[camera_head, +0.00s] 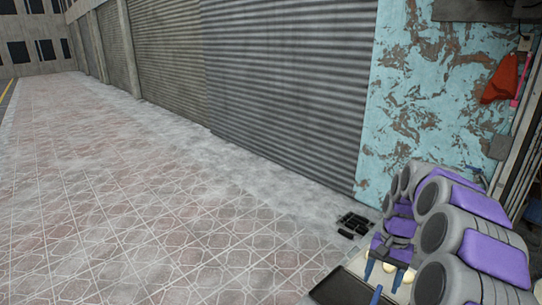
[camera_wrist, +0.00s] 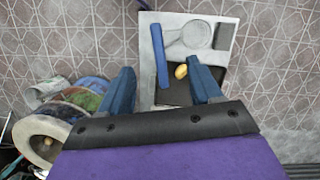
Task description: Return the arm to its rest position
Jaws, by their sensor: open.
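My arm, in purple and grey segments, fills the lower right of the head view, folded close to my body. My gripper (camera_wrist: 163,82) shows in the wrist view with two blue fingers spread apart. It is open, and nothing is gripped. Beyond the fingers lies a small yellow item (camera_wrist: 181,71), which appears to be on a dark tray (camera_wrist: 174,97), below and apart from the fingers. In the head view the gripper is partly hidden by the arm segments.
Round containers (camera_wrist: 45,135) stand at the left. A corrugated shutter wall (camera_head: 290,80) and peeling blue wall (camera_head: 420,95) run alongside. Open pavement (camera_head: 130,190) is clear at left.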

